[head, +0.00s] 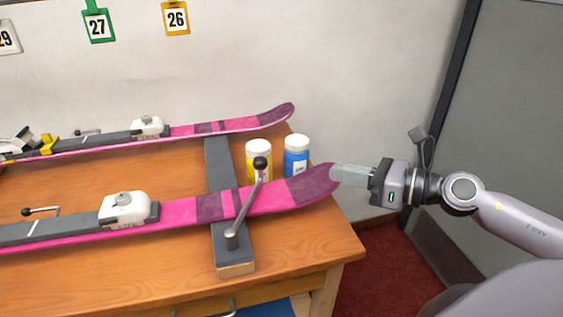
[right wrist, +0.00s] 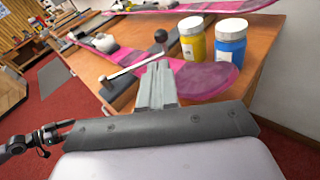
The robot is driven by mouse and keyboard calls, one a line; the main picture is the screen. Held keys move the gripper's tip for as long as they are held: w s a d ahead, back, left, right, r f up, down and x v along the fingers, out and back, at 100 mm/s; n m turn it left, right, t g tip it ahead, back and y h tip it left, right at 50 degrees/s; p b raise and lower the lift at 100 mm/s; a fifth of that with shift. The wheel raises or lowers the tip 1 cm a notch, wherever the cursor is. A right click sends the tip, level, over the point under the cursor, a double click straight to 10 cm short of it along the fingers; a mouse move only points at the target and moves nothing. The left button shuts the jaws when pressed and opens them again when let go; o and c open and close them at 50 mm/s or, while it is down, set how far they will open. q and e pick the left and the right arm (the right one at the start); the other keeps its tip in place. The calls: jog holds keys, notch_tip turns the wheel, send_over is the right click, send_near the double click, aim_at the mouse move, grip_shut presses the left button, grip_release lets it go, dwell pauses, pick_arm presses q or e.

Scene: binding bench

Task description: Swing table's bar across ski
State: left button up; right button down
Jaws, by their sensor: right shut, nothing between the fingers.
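The near pink ski (head: 178,212) lies along the bench, its tip at the right end. The table's metal bar (head: 245,208) has its foot on a dark crosspiece (head: 232,258) in front of this ski. The bar slants over the ski, and its black knob (head: 260,163) is past the far edge. It also crosses the ski in the right wrist view (right wrist: 134,66). My right gripper (head: 340,173) is shut and empty at the ski tip; I cannot tell if it touches. My left gripper (right wrist: 58,133) shows small at the left of the right wrist view; its opening is unclear.
A yellow jar (head: 258,158) and a blue jar (head: 296,156) stand behind the bar. A second pink ski (head: 230,127) lies at the back. The bench (head: 300,240) ends right of the crosspiece; a grey panel (head: 510,110) stands behind my right arm.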

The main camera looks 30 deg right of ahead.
jog(key=n+g, duration=0.1)
jog(key=n, duration=0.1)
jog(key=p, duration=0.1)
send_near(266, 164)
jog(key=shift+s+d+r, duration=0.1)
jog(key=shift+d, duration=0.25)
jog(key=shift+w+a+p, duration=0.4)
jog(key=shift+w+p, duration=0.1)
jog(key=shift+p, duration=0.1)
jog(key=p+x, duration=0.1)
jog(key=x, duration=0.3)
jog(key=shift+w+a+f+p, duration=0.2)
jog(key=shift+f+p, duration=0.05)
jog(key=shift+p, duration=0.15)
jog(key=shift+x, duration=0.8)
jog(key=shift+f, duration=0.1)
